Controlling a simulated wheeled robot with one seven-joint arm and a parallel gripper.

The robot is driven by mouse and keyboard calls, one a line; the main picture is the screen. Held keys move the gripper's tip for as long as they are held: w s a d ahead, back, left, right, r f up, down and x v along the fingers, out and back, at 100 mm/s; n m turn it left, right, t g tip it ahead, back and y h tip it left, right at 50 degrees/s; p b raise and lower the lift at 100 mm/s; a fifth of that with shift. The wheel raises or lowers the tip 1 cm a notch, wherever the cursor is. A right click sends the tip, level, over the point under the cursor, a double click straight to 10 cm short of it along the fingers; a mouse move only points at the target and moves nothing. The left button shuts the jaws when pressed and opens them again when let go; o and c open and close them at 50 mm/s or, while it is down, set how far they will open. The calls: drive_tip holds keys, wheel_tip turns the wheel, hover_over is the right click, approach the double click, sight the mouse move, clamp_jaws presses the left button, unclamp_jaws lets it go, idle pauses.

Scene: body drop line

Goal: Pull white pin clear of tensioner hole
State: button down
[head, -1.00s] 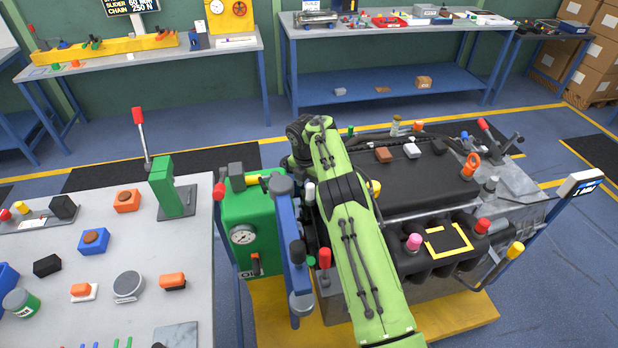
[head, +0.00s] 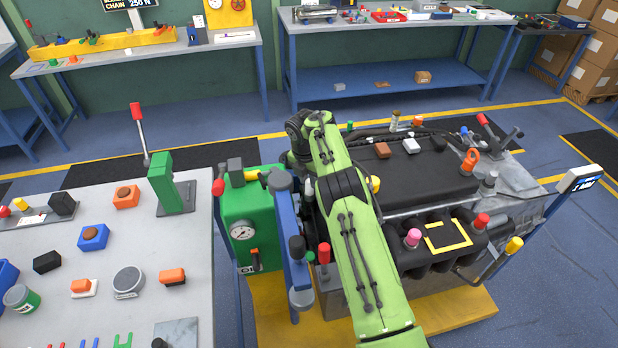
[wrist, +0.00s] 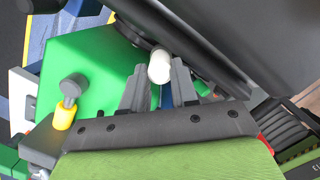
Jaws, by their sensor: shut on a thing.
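In the wrist view, the white pin (wrist: 160,67) shows as a rounded white end between the tips of my gripper (wrist: 161,80). My gripper is shut on it. The far end of the pin and the tensioner hole are hidden, so I cannot tell how deep the pin sits. A dark cylindrical part and a green housing (wrist: 90,70) lie just beyond the fingertips. In the head view, my green arm reaches over the engine (head: 440,180) and hides my gripper.
A green box with a gauge (head: 242,232) and a blue upright (head: 290,235) stand close left of my arm. A grey-and-yellow knob (wrist: 66,103) is left of my fingers. A large dark surface (wrist: 230,30) crowds the upper right. A grey bench (head: 60,270) holds several parts.

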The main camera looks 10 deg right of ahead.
drive_tip(key=shift+r+p, duration=0.8)
drive_tip(key=shift+r, duration=0.1)
drive_tip(key=shift+r+p, duration=1.85)
drive_tip(key=shift+r, duration=1.15)
drive_tip(key=shift+f, duration=0.15)
